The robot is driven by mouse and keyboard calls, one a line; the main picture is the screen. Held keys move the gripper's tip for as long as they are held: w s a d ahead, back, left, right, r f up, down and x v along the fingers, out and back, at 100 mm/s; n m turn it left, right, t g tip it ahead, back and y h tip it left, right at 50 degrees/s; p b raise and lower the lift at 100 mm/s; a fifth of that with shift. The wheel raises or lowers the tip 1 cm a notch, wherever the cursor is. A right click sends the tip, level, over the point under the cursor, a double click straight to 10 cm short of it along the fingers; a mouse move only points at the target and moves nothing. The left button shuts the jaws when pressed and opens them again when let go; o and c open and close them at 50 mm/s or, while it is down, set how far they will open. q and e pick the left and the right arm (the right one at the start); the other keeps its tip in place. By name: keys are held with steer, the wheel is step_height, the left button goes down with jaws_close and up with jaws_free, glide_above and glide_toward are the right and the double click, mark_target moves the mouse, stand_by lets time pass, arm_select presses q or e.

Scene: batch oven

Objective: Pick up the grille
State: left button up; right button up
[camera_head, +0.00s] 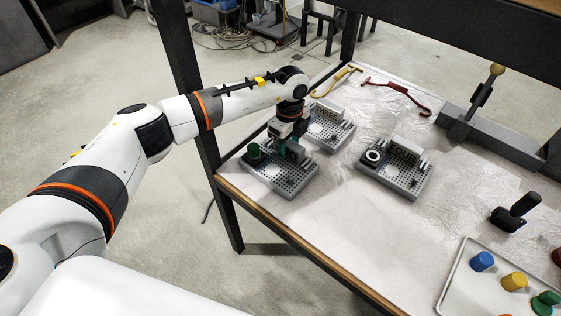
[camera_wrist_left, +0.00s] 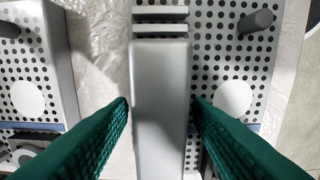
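My left gripper (camera_head: 284,147) is down at this block. In the left wrist view its green ribbed fingers (camera_wrist_left: 160,104) are on either side of the smooth grey block (camera_wrist_left: 160,95), with narrow gaps showing near the tips. The perforated plate (camera_wrist_left: 232,62) shows right of the block. The lower finger ends are partly hidden in the head view. My right gripper is not in view.
Two similar perforated plates stand close by, one behind (camera_head: 335,135) and one to the right (camera_head: 398,184). Yellow (camera_head: 337,80) and red (camera_head: 398,92) handles lie farther back. A white tray (camera_head: 449,282) with coloured cylinders is at front right. The front middle of the table is clear.

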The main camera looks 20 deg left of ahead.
arm_select(q)
jaws_close()
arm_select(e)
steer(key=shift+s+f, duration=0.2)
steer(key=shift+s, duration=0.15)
arm_select(q)
steer(key=shift+r, duration=0.15)
